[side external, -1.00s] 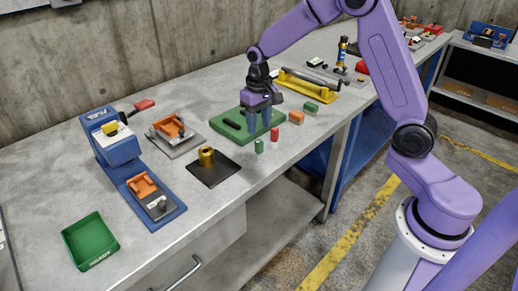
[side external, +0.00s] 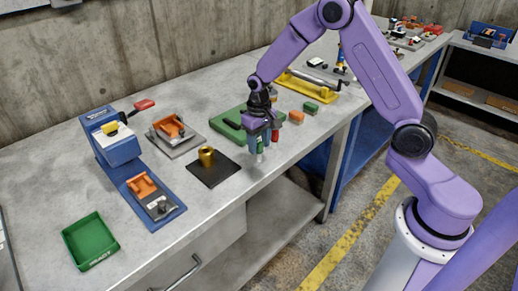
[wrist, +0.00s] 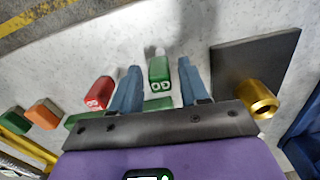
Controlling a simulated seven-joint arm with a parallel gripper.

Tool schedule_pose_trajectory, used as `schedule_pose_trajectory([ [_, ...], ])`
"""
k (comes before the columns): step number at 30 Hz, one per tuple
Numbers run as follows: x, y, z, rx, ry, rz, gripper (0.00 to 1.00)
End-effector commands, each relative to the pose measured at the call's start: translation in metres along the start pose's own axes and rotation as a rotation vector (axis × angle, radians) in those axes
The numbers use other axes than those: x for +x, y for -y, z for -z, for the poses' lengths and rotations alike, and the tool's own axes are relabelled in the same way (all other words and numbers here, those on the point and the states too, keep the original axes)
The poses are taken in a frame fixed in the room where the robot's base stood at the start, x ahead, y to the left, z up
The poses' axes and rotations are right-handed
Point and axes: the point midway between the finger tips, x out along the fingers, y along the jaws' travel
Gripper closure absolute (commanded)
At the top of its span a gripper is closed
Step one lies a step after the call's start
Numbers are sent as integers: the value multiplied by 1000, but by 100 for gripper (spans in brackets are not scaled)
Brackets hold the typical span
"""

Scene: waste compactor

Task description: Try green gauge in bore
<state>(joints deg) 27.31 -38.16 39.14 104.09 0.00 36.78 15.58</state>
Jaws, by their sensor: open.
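The green gauge, a small block marked GO, stands between my open fingers in the wrist view (wrist: 159,74). I see a gap on each side of it. In the side view my gripper (side external: 263,148) is low over the bench near its front edge, and its fingers largely hide the green gauge. The bore is in a brass cylinder (side external: 207,154) on a dark square plate (side external: 208,175), left of my gripper. In the wrist view the brass cylinder (wrist: 262,98) is right of my fingers, with its open end showing.
A red gauge (wrist: 98,93) stands just outside my left finger in the wrist view. A green fixture board (side external: 229,125) lies behind my gripper. Orange (side external: 296,118) and green (side external: 310,108) blocks are to the right. A green tray (side external: 90,241) is far left.

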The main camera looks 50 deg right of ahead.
Motion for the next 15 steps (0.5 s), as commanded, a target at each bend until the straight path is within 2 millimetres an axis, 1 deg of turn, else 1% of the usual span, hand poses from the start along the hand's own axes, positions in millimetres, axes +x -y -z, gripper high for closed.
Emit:
schedule_pose_trajectory([
  [1, 0, 0, 0, 0, 0, 0, 55],
  [2, 0, 0, 0, 0, 0, 0, 65],
  [3, 0, 0, 0, 0, 0, 0, 78],
  [5, 0, 0, 0, 0, 0, 0, 97],
  [10, -1, 0, 0, 0, -1, 0, 97],
  [15, -9, 0, 1, 0, -3, 1, 97],
])
